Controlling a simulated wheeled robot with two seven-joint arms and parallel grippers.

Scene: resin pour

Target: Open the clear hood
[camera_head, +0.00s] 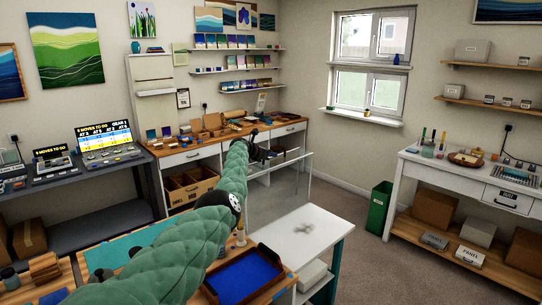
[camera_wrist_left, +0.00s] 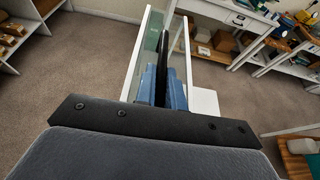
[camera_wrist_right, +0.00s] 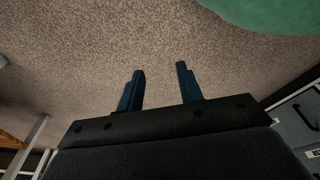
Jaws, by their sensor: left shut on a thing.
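The clear hood (camera_head: 285,190) is a see-through box with pale edges, at the far end of the white-topped table. Its edges also show in the left wrist view (camera_wrist_left: 138,62). My left gripper (camera_head: 268,154) is at the hood's upper edge, at the end of my green arm. In the left wrist view its blue fingers (camera_wrist_left: 163,84) are closed on a dark bar, which looks like the hood's handle; the fingers partly hide it. How far the hood is raised is hard to tell. My right gripper (camera_wrist_right: 160,90) has its fingers apart with nothing between them, over carpet.
The white tabletop (camera_head: 300,240) is mostly bare in front of the hood. A blue-lined wooden tray (camera_head: 245,278) lies to its near left. A green bin (camera_head: 379,207) stands on the carpet to the right. A drawer bench (camera_head: 190,157) stands behind. Open carpet lies at right.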

